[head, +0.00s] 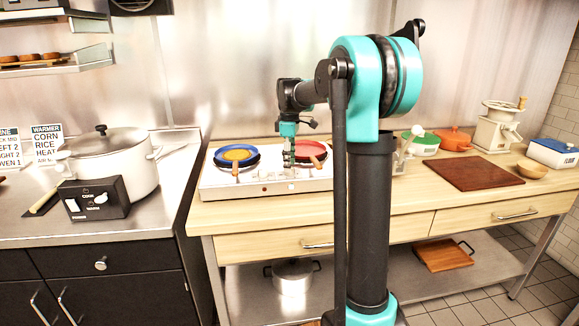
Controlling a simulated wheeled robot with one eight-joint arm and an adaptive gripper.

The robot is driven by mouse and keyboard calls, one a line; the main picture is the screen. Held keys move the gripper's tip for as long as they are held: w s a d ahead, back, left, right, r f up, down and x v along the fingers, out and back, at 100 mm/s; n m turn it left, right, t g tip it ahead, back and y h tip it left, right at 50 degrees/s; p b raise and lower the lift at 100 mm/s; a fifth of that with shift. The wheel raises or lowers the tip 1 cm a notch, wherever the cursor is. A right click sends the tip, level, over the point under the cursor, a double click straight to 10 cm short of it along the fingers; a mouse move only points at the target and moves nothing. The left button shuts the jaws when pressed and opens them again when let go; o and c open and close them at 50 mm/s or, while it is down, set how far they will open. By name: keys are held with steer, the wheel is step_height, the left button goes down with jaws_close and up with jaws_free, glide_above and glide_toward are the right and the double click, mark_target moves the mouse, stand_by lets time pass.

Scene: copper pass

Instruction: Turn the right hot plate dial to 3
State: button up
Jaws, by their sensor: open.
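The white hot plate (213,182) stands on the wooden counter, with a blue pan (221,161) on its left side and a red pan (318,151) on its right side. Small details show along its front panel (262,190), but the dials and their settings are too small to read. My gripper (289,164) points down over the hot plate, between the two pans and close to the red pan's handle. It is open, with nothing seen in it. Whether it touches anything cannot be told. My arm stands in front of the counter right of the hot plate.
A white rice cooker (130,165) with a black control box stands on the left steel counter, near printed cards (47,145). Right of my arm are an orange pot (454,139), a brown board (472,174) and a grinder (497,125). A pot (292,278) sits on the lower shelf.

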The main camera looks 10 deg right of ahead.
step_height(320, 180, up, 10)
stand_by(0.4)
steer(key=shift+r, duration=0.1)
